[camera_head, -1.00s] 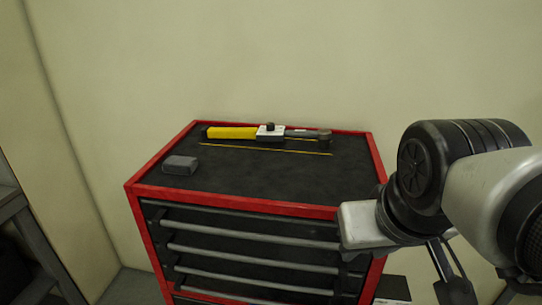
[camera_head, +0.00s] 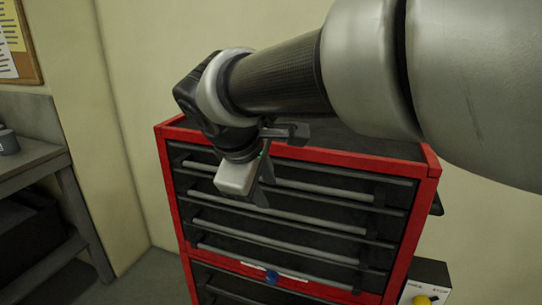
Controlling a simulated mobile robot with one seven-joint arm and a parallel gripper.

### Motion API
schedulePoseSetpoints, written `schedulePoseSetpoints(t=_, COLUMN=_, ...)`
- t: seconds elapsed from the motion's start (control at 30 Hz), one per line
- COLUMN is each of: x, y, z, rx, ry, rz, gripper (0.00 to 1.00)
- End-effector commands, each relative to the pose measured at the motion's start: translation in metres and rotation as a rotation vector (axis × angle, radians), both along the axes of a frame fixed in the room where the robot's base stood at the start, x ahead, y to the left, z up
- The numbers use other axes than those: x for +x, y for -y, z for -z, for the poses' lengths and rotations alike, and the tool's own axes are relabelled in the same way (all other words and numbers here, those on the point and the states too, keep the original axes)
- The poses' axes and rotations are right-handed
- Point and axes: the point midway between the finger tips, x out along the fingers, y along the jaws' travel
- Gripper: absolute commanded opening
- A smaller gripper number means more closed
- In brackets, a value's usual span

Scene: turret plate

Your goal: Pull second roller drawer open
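The red-framed roller cabinet (camera_head: 300,152) has several dark drawers with long grey bar handles, all apparently shut. The second drawer from the top has a grey bar handle (camera_head: 315,222) below the top drawer's handle (camera_head: 320,193). My gripper (camera_head: 266,178) hangs in front of the upper left part of the cabinet front, overlapping the top two handles in the picture. Its dark fingers are small and partly hidden by my wrist. I cannot tell whether they touch a handle or how far apart they are. My arm hides much of the cabinet top.
A grey workbench (camera_head: 38,150) stands at the left, with floor between it and the cabinet. A box with a yellow button (camera_head: 424,300) is at the lower right. A blue round part (camera_head: 271,278) sits low on the cabinet front. A pale wall stands behind.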

Motion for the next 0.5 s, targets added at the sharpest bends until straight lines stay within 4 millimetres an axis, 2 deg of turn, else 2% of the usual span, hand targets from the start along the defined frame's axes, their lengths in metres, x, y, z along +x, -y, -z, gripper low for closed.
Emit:
schedulePoseSetpoints(t=0.03, x=0.006, y=0.003, z=0.013, rx=-0.001, ry=-0.004, rz=0.002, gripper=0.31)
schedulePoseSetpoints(t=0.2, x=0.025, y=0.010, z=0.045, rx=-0.002, ry=-0.004, rz=0.003, gripper=0.31)
schedulePoseSetpoints(t=0.5, x=0.052, y=0.019, z=0.085, rx=0.001, ry=-0.002, rz=0.004, gripper=0.31)
